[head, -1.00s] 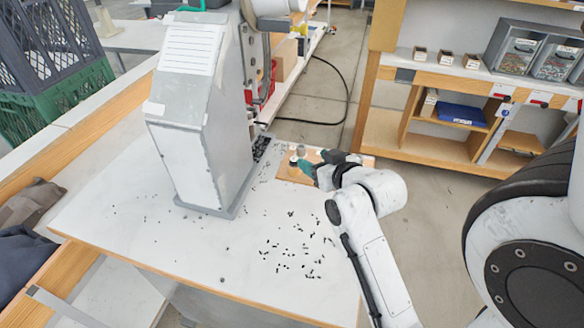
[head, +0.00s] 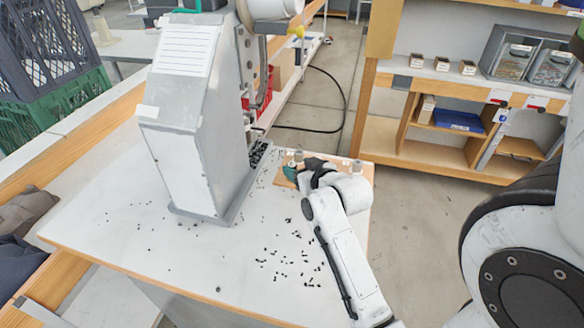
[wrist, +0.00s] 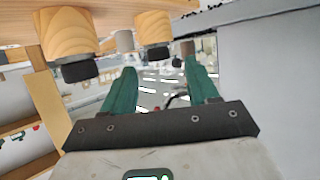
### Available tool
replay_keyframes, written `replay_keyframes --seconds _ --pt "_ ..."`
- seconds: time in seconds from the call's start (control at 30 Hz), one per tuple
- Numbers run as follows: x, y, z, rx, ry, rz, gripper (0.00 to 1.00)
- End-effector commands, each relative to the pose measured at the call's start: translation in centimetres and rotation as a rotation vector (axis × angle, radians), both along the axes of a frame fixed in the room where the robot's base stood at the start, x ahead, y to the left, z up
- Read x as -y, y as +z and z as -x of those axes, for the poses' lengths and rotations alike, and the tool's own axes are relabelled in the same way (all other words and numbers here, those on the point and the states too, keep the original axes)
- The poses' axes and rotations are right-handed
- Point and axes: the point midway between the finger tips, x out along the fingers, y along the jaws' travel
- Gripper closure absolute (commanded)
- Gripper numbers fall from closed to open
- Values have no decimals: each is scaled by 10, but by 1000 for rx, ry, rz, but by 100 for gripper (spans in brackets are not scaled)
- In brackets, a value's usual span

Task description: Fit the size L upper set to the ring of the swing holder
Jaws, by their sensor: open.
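My gripper (head: 292,172) is low over the wooden board on the bench, beside the press, with its green fingers mostly covered by my wrist. In the wrist view my gripper (wrist: 160,70) is open, with nothing between its fingers. That view looks upside down. It shows a large wooden piece with a black end (wrist: 67,35), a smaller similar piece (wrist: 153,28) and a grey cylinder (wrist: 124,41) at the board, apart from the fingers. I cannot tell which is the size L upper set. The press (head: 185,130) hides most of its working side; I cannot make out the holder ring.
Small black pieces lie scattered on the white bench top (head: 130,225). The wooden board (head: 283,180) lies at the bench's far edge, with a small grey cylinder (head: 356,167) at its right. A wooden shelf unit (head: 410,150) stands beyond a floor gap.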

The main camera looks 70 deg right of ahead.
Motion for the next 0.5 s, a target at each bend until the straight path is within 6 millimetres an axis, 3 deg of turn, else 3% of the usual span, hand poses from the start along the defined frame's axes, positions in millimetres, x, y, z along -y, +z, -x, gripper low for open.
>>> replay_keyframes --seconds 0.2,0.5 --pt "17 -12 -18 0 -1 0 41" --pt "19 -15 -21 0 0 0 41"
